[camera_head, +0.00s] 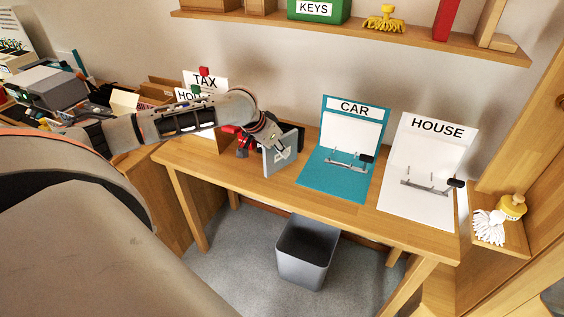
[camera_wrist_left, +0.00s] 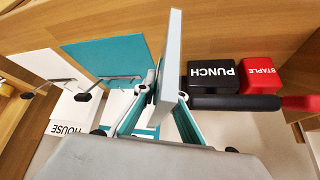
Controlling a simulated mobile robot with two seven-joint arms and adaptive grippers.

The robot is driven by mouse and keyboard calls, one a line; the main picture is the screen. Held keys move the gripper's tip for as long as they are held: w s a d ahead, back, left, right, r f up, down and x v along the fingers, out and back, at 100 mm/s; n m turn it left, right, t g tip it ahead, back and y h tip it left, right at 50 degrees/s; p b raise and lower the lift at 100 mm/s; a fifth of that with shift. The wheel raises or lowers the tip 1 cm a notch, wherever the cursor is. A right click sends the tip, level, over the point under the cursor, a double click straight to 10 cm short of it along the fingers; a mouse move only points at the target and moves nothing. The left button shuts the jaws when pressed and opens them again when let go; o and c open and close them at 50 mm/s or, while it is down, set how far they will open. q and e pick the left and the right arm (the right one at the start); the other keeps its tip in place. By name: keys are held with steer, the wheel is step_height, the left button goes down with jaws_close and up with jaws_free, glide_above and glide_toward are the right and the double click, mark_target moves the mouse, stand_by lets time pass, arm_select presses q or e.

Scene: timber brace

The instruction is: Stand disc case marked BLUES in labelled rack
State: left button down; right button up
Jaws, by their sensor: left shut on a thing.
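My left gripper (camera_head: 268,139) is shut on a thin, flat grey case (camera_head: 279,157). It holds the case upright over the desk, left of the CAR board. The case has a pale mark on its face that I cannot read, so I cannot tell whether it says BLUES. In the left wrist view the case (camera_wrist_left: 173,50) shows nearly edge-on between the fingers of the left gripper (camera_wrist_left: 165,95). Whether the case touches the desk is unclear. I cannot make out a labelled disc rack. My right gripper is not in view.
A teal CAR board (camera_head: 318,180) and white HOUSE board (camera_head: 405,205) with metal clips lie on the desk (camera_head: 215,170). Black PUNCH (camera_wrist_left: 222,76) and red STAPLE (camera_wrist_left: 261,75) blocks are beside the case. A wall shelf (camera_head: 350,33) is above; a grey bin (camera_head: 305,262) is below.

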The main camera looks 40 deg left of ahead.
mark_target(282, 161)
arm_select(q)
steer(key=f, duration=0.2)
steer(key=f+b, duration=0.1)
steer(key=f, duration=0.2)
steer(key=shift+w, duration=0.2)
steer(key=shift+w+a, duration=0.1)
steer(key=shift+w, duration=0.15)
steer(key=c, duration=2.4)
jaws_free()
steer(key=shift+f, duration=0.1)
steer(key=shift+o, duration=0.2)
